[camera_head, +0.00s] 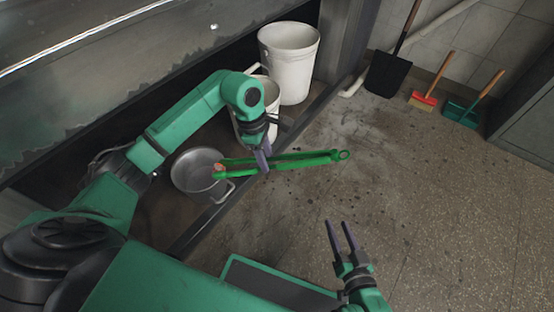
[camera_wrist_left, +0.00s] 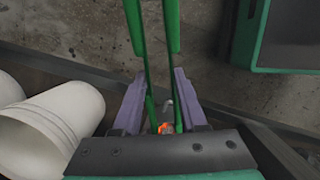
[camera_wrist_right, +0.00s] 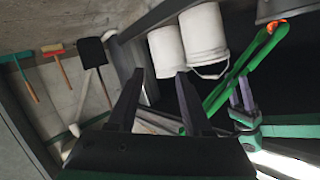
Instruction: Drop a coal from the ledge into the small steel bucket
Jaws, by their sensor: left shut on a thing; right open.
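My left gripper (camera_head: 264,160) is shut on green tongs (camera_head: 300,158), near their middle. The tongs lie nearly level in the head view, with their tips to the left. An orange glowing coal (camera_wrist_left: 165,128) shows between the tong tips in the left wrist view. It also shows in the right wrist view (camera_wrist_right: 276,27), and as a small pinkish lump in the head view (camera_head: 219,168). The small steel bucket (camera_head: 191,172) stands below and left of the tips, which overlap its right rim in the head view. My right gripper (camera_head: 338,224) is open and empty, away from the bucket.
Two white buckets, one tall (camera_head: 289,70) and one partly hidden by my left arm (camera_head: 270,98), stand behind the steel bucket. The speckled floor (camera_head: 430,190) is clear.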

